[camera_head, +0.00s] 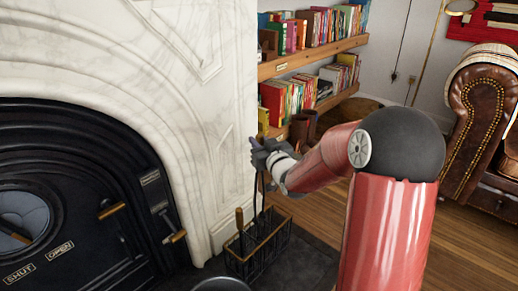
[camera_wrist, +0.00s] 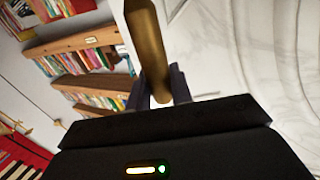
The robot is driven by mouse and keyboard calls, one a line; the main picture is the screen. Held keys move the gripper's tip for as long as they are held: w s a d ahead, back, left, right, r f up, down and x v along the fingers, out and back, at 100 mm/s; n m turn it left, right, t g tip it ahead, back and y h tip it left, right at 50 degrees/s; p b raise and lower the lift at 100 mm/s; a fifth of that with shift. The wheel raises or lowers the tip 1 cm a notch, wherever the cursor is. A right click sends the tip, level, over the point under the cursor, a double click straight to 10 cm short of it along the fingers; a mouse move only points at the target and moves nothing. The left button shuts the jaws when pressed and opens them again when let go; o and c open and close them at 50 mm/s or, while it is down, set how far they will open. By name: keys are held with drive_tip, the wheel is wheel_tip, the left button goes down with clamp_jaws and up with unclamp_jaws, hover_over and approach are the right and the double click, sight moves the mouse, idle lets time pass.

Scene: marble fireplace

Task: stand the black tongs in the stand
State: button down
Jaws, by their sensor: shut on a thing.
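My gripper (camera_head: 262,155) is shut on the black tongs (camera_head: 263,190), whose thin dark legs hang down from it, roughly upright. In the wrist view my gripper's fingers (camera_wrist: 162,90) close around a brass-brown handle part of the tongs (camera_wrist: 147,40). The stand (camera_head: 275,237) is a black wire basket with a brass-coloured rim on the dark hearth. The lower ends of the tongs reach down to about the stand's rim; I cannot tell whether they are inside it.
The white marble fireplace (camera_head: 215,110) rises close to the left of my gripper, with the black stove front (camera_head: 90,190) beside it. Book shelves (camera_head: 310,59) are behind. A round dark vessel (camera_head: 220,285) sits in front of the stand. A leather armchair (camera_head: 480,115) is at the right.

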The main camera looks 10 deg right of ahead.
drive_tip(key=b, duration=0.9)
hover_over(260, 198)
drive_tip(key=shift+w+a+f, duration=0.1)
drive_tip(key=shift+w+f, duration=0.05)
drive_tip(key=shift+f, duration=4.1)
drive_tip(key=shift+w+f, duration=0.1)
drive_tip(key=shift+f, duration=6.9)
drive_tip(key=c, duration=1.2)
unclamp_jaws()
drive_tip(key=shift+o, duration=0.2)
drive_tip(key=shift+f, duration=0.1)
drive_tip(key=v, duration=0.7)
drive_tip(key=shift+s+p, duration=0.4)
